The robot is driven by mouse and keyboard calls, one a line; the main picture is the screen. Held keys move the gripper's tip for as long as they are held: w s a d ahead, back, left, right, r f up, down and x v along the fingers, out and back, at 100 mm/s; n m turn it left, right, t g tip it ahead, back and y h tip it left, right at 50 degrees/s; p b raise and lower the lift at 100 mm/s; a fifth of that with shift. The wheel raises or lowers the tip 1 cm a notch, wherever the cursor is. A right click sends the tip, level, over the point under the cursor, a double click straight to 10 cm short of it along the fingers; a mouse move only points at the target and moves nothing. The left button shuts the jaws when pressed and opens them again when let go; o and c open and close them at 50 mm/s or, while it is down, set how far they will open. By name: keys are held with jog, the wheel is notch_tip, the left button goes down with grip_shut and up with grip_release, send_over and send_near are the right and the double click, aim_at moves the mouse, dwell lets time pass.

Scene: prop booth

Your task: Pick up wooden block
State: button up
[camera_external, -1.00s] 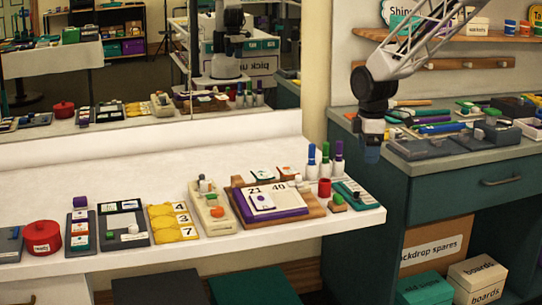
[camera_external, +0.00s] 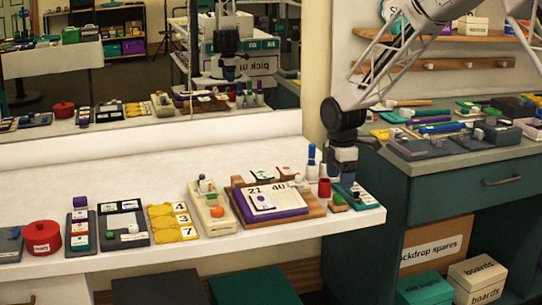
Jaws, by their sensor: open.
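A small wooden block (camera_external: 338,208) with a green piece on its top sits near the right end of the white shelf (camera_external: 150,262). I cannot make out its finer detail at this size. My gripper (camera_external: 345,182) points down just above and behind the block, in front of the marker stands. It is open and nothing shows in it. The fingertips are small and dark here, and whether they touch anything is hard to tell.
A red cup (camera_external: 324,188) stands just left of my gripper, with a blue marker (camera_external: 311,155) behind it. A teal tray (camera_external: 368,201) lies to the right by the shelf's end. A wooden board (camera_external: 313,208) bearing a purple number pad (camera_external: 272,218) lies left.

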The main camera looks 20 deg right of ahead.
aim_at(338, 195)
jog(key=shift+f, duration=1.25)
jog(key=shift+f, duration=0.1)
jog(key=shift+a+f, duration=0.1)
jog(key=shift+f, duration=2.4)
jog(key=shift+c, duration=0.2)
jog(key=c, duration=1)
jog(key=shift+r, duration=0.15)
